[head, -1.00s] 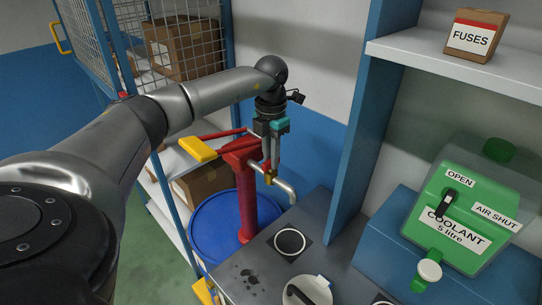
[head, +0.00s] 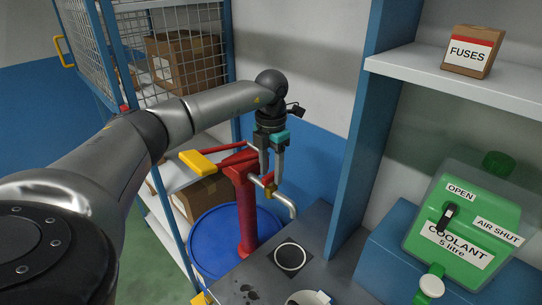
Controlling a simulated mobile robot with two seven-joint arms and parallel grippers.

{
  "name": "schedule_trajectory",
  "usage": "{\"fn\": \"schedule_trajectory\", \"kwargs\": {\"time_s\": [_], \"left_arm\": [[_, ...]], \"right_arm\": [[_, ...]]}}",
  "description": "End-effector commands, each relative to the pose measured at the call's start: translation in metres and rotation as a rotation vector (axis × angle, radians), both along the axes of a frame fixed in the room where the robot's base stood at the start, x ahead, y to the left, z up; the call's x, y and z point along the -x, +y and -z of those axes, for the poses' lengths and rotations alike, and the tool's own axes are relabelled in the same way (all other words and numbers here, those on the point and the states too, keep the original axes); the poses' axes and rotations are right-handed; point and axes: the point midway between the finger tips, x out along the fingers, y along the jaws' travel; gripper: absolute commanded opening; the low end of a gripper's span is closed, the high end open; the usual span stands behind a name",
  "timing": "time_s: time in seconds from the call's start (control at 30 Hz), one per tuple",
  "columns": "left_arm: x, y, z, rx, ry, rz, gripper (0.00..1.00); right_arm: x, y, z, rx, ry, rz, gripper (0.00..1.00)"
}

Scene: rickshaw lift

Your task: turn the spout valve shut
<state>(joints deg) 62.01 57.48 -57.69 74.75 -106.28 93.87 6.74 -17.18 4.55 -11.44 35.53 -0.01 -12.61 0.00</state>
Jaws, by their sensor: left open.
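A red hand pump (head: 246,210) with a yellow-ended lever (head: 197,162) stands on a blue drum. A silver spout (head: 287,206) bends down from its right side, with a small brass valve (head: 269,191) on it. My left gripper (head: 271,179) points down at the spout just above the brass valve. Its two fingers are apart, one each side of the valve area. I cannot tell whether they touch the valve, and the fingers partly cover it. My right gripper is not in view.
A green coolant container (head: 462,222) stands at the right. A fuses box (head: 472,52) sits on a shelf. A wire-mesh rack (head: 187,40) is behind my left arm.

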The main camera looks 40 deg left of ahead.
Motion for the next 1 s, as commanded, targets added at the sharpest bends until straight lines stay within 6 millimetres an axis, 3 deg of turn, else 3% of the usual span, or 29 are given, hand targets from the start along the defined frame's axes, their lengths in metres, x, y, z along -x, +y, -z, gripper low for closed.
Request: {"fn": "schedule_trajectory", "kwargs": {"time_s": [0.17, 0.6, 0.8, 1.0], "left_arm": [[-0.001, 0.0, -0.025, 0.0, -0.006, 0.0, 0.5], [-0.001, 0.0, -0.124, 0.002, -0.007, 0.0, 0.5], [0.0, 0.0, -0.145, 0.0, -0.003, 0.0, 0.5], [0.0, 0.0, -0.15, 0.0, -0.001, 0.001, 0.5]], "right_arm": [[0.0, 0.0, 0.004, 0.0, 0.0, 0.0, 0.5], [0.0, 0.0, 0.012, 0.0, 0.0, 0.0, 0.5], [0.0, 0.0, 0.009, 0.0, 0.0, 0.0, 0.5], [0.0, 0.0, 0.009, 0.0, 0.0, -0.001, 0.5]]}}
